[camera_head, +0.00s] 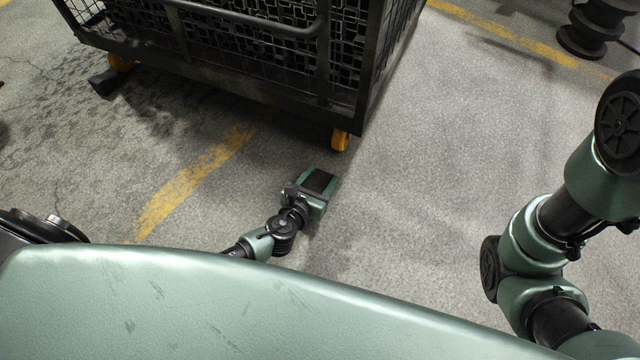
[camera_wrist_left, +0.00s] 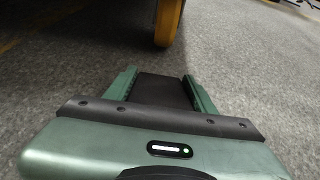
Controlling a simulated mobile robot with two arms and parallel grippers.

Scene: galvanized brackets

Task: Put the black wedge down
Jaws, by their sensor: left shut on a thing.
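My left gripper (camera_head: 322,186) is low over the concrete floor, in front of the cart's near orange caster. It is shut on the black wedge (camera_head: 317,180), a dark flat-topped block between its green fingers. In the left wrist view the wedge (camera_wrist_left: 161,91) fills the space between the two fingers (camera_wrist_left: 161,84). Its underside is hidden, so I cannot tell whether it touches the floor. My right arm shows at the right, but its gripper is out of view.
A black wire-mesh cart (camera_head: 345,70) stands ahead; its orange caster (camera_head: 340,140) also shows in the left wrist view (camera_wrist_left: 168,22). Another dark block (camera_head: 104,82) lies by the far-left caster (camera_head: 121,62). A black ribbed object (camera_head: 588,32) stands upper right.

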